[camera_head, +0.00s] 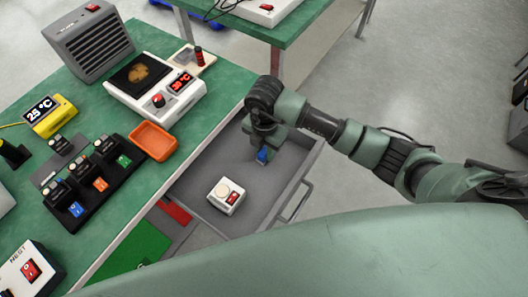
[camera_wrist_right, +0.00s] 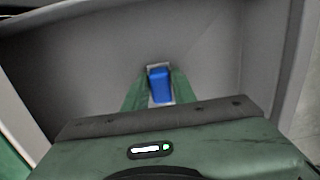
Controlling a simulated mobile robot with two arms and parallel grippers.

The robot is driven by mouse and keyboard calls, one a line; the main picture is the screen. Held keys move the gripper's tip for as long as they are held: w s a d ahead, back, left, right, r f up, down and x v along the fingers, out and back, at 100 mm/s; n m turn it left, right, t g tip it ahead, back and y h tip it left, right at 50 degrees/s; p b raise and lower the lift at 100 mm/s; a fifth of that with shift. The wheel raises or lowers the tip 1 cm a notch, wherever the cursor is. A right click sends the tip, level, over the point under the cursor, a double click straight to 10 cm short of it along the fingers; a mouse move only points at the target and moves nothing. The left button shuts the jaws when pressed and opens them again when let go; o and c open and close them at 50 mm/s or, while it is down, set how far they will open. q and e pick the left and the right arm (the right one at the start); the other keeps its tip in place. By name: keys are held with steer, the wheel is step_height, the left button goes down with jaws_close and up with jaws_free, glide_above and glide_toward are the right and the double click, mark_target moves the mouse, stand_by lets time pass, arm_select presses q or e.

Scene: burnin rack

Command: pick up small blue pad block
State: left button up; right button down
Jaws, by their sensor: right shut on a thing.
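The small blue pad block (camera_head: 263,155) is at the tip of my right gripper (camera_head: 263,148), over the far part of the open grey drawer (camera_head: 190,190). In the right wrist view the blue block (camera_wrist_right: 160,84) sits between the two green fingers of my right gripper (camera_wrist_right: 160,92), which is shut on it. A pale edge shows around the block's top. I cannot tell whether the block touches the drawer floor. My left gripper is not in view.
A white box with a knob and red switch (camera_head: 227,196) stands in the drawer, nearer its front. The green workbench (camera_head: 215,95) carries an orange tray (camera_head: 153,141), a hotplate (camera_head: 155,88), a yellow temperature display (camera_head: 49,115) and a black rack (camera_head: 95,180).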

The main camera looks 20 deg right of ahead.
mark_target(265, 151)
step_height(265, 151, up, 20)
steer(key=p, duration=0.2)
stand_by(0.4)
steer(key=c, duration=1.7)
jaws_free()
steer(key=shift+c, duration=0.2)
jaws_close()
